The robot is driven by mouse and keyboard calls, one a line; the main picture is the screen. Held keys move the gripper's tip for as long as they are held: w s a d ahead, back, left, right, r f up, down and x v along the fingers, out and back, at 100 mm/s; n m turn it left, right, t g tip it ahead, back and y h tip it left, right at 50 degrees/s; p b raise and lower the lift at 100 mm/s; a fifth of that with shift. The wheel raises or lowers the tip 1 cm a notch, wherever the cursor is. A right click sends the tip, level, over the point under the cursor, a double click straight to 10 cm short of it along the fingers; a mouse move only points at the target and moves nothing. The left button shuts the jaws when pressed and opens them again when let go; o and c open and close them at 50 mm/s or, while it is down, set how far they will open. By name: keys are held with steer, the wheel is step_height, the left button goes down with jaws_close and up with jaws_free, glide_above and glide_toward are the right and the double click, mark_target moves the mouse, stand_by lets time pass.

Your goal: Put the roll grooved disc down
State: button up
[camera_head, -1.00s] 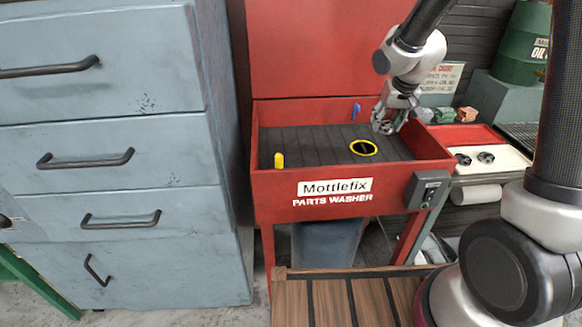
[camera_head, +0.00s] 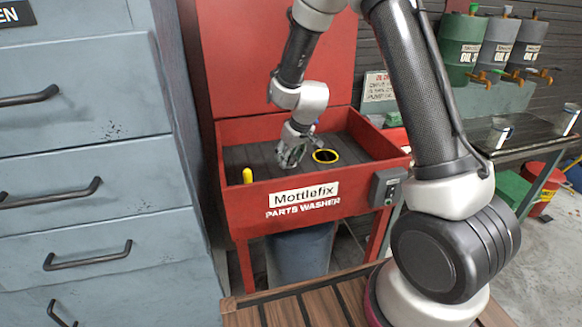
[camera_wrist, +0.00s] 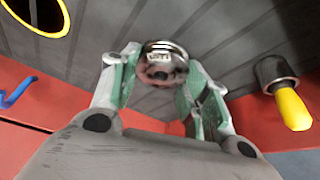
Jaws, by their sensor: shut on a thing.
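My gripper (camera_head: 291,157) is over the red parts washer's basin (camera_head: 370,146), left of a yellow-rimmed hole. In the wrist view my gripper (camera_wrist: 160,72) is shut on the roll grooved disc (camera_wrist: 163,60), a small round shiny metal part with a pale label mark. The disc is between the green-lined fingertips, over the dark ribbed basin floor. I cannot tell whether the disc touches the floor. The head view does not show the disc clearly behind the fingers.
The yellow-rimmed hole (camera_head: 326,156) is right of my gripper. A yellow-tipped nozzle (camera_head: 247,175) stands at the basin's front left and shows large in the wrist view (camera_wrist: 290,105). Red walls surround the basin. Grey-blue drawers (camera_head: 90,180) stand to the left.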

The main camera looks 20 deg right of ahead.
mark_target(289, 175)
steer(key=shift+f, duration=2.05)
steer(key=shift+f, duration=0.1)
steer(key=o, duration=1.3)
steer(key=s+d+r+m, duration=0.1)
steer(key=s+d+r, duration=0.2)
steer(key=s+r, duration=0.35)
steer(key=s+d+r, duration=0.2)
steer(key=s+r, duration=0.1)
steer(key=r, duration=0.6)
steer(key=s+d+r+m, duration=0.1)
steer(key=s+d+r, duration=0.2)
steer(key=s+r, duration=0.35)
steer(key=s+d+r+m, duration=0.1)
steer(key=s+d+r, duration=0.1)
steer(key=s, duration=0.4)
steer(key=s+d+r+h, duration=0.1)
steer(key=s+d+r, duration=0.1)
steer(key=s, duration=0.4)
steer(key=s+d+r+m, duration=0.1)
steer(key=s+d+r, duration=0.2)
steer(key=s, duration=0.3)
steer(key=shift+r+m+h, duration=0.3)
steer(key=shift+h, duration=0.1)
